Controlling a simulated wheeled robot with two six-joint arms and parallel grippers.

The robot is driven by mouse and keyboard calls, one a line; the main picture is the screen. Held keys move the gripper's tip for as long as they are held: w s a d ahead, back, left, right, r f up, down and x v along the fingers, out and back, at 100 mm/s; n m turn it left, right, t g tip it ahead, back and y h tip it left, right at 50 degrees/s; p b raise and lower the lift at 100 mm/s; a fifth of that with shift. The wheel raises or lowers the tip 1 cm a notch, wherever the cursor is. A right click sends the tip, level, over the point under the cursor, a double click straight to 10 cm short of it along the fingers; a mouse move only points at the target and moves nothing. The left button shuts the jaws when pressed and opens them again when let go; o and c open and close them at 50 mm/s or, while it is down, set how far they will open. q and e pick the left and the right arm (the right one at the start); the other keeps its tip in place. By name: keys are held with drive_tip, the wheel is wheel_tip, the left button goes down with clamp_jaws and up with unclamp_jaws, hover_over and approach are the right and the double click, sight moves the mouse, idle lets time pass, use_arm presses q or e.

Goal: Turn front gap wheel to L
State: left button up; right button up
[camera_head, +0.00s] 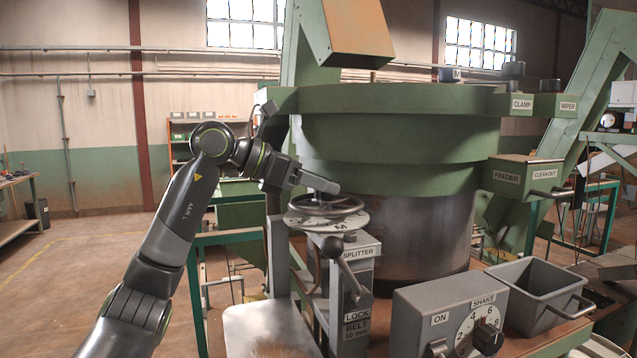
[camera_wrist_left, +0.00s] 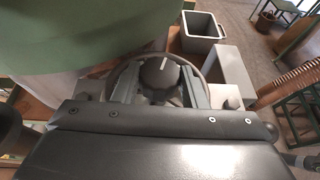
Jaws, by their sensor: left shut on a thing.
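The gap wheel (camera_head: 348,205) is a grey handwheel lying flat above a round, pale dial plate (camera_head: 310,222) on a post. A letter M shows on the dial near its front edge; other marks are too small to read. My left gripper (camera_head: 325,186) reaches in from the left over the wheel and is shut on its hub. In the left wrist view, the dark hub (camera_wrist_left: 158,70) with a white line sits between the two fingers of the gripper (camera_wrist_left: 158,84), with the wheel's rim around it. The fingers hide part of the wheel. My right gripper is not in view.
Below the dial are a SPLITTER label (camera_head: 360,252), a ball-ended lever (camera_head: 345,262) and a LOCK BELT label. The large green bowl (camera_head: 400,130) stands close behind. A SHAKE control box (camera_head: 450,310) and a grey bin (camera_head: 540,285) are at right. Open floor lies left.

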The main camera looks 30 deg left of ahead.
use_arm(q)
drive_tip(key=shift+d+n+t+y, duration=0.1)
drive_tip(key=shift+n+t+y, duration=0.5)
drive_tip(key=shift+n, duration=0.1)
drive_tip(key=o, duration=1)
drive_tip(key=shift+c, duration=0.2)
drive_tip(key=shift+s, duration=0.1)
drive_tip(key=shift+s+a+r+b, duration=0.1)
drive_tip(key=shift+s+a+b, duration=0.15)
drive_tip(key=shift+b, duration=0.1)
drive_tip(key=b+v, duration=0.4)
drive_tip(key=v, duration=1.2)
drive_tip(key=shift+s+a+r+b, duration=0.15)
drive_tip(key=shift+s+r+b, duration=0.1)
drive_tip(key=shift+s+b, duration=0.05)
